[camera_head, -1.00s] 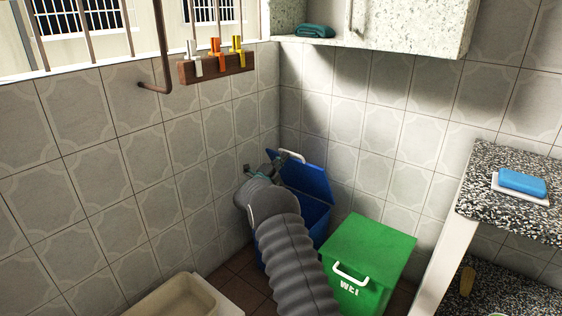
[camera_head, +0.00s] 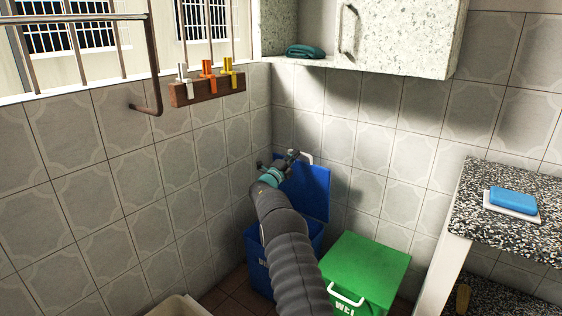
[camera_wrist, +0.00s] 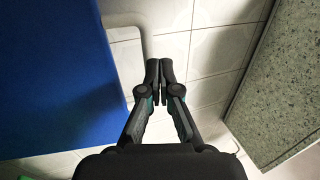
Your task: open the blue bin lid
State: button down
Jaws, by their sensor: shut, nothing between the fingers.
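The blue bin (camera_head: 257,262) stands in the corner, partly hidden behind my arm. Its blue lid (camera_head: 313,190) is raised and stands close to upright near the tiled wall, with a white handle (camera_head: 305,158) at its top edge. My gripper (camera_head: 292,154) is beside the lid's upper left edge, near the handle. In the wrist view the lid (camera_wrist: 50,80) fills the left side, and the white handle (camera_wrist: 124,55) shows just left of my gripper (camera_wrist: 160,65). The fingers are together and empty, apart from the handle. The bin's inside is hidden.
A green bin (camera_head: 368,270) with a closed lid stands to the right. A speckled counter (camera_head: 500,235) bears a blue item on a white dish (camera_head: 511,203). A wall cabinet (camera_head: 400,35) hangs above. A wooden rack (camera_head: 208,88) is on the left wall.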

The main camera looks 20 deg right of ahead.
jog(key=shift+a, duration=0.3)
